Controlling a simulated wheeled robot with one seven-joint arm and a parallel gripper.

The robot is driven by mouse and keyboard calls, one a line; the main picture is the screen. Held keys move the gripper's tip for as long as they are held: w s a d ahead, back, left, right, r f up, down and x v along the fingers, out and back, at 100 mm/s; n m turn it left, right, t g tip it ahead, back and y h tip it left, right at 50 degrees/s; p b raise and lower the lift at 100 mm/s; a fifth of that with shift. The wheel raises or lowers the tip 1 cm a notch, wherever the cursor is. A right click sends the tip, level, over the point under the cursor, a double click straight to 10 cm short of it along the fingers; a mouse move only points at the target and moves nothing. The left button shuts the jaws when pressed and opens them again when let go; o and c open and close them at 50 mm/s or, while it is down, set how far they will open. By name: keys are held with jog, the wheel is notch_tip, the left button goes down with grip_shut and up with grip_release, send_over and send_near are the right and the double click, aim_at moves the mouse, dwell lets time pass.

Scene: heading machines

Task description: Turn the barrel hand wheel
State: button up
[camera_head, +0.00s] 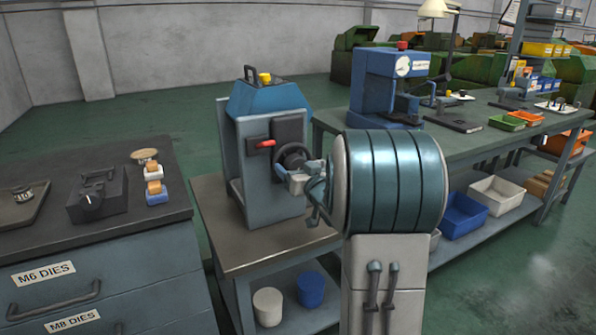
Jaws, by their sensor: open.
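The barrel hand wheel (293,155) is a dark round wheel on the front of a small grey machine (268,178) with a blue top. My gripper (289,175) is at the lower right of the wheel and overlaps its lower rim in the picture. It is open. The gap between its fingers is too small to see, and I cannot tell whether it touches the wheel. My own arm comes in from the right and fills the middle right of the view.
The machine stands on a bench (245,249) with two buckets below. A drawer cabinet (105,270) is at the left. A long workbench (465,140) with a blue press (386,85) is behind my arm.

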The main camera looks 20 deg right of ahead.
jog(key=s, duration=1.4)
jog(key=shift+p, duration=0.35)
jog(key=shift+w+d+r, duration=0.1)
